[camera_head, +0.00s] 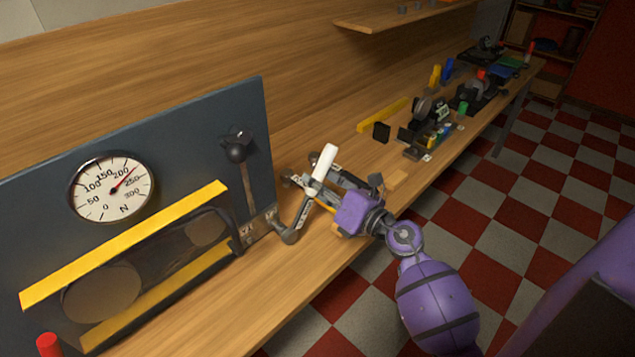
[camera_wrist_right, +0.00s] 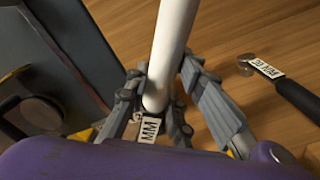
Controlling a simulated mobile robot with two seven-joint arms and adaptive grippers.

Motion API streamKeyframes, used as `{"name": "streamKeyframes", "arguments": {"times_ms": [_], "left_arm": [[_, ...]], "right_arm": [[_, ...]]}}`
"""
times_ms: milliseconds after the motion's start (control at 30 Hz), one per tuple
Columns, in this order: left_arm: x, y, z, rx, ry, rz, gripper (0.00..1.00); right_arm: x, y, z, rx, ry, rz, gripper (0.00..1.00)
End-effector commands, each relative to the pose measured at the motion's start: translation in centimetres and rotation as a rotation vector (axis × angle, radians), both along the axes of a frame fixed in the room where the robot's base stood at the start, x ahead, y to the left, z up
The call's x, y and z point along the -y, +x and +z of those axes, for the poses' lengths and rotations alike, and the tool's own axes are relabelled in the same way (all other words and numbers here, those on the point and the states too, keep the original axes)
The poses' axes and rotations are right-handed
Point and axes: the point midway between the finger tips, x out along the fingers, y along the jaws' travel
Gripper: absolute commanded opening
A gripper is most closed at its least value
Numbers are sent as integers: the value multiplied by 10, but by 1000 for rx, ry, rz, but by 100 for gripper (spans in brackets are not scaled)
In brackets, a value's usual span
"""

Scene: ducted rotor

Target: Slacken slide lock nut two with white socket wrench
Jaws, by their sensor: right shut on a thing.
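My right gripper (camera_head: 314,186) is shut on the white socket wrench (camera_head: 325,161), whose pale handle sticks up between the fingers. In the right wrist view the white handle (camera_wrist_right: 172,45) runs up from between the fingers (camera_wrist_right: 155,108), beside a label ending in MM. The gripper is over the bench, to the right of the dark panel (camera_head: 262,130). Small labelled metal fittings (camera_head: 258,226) sit at the panel's lower right edge, apart from the wrench. I cannot tell which part there is lock nut two. My left gripper is not in view.
The panel carries a round gauge (camera_head: 112,188) and yellow rails (camera_head: 130,245). Several tools and blocks (camera_head: 430,140) stand farther along the bench.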

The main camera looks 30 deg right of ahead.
Motion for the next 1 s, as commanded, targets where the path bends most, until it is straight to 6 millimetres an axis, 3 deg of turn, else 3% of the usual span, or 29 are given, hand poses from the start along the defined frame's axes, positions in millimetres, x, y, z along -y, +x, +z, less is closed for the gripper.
{"name": "streamKeyframes", "arguments": {"times_ms": [933,1000], "left_arm": [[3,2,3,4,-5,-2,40],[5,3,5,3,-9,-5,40]], "right_arm": [[-6,17,1,2,1,0,0],[-12,16,8,20,-42,1,0]]}}
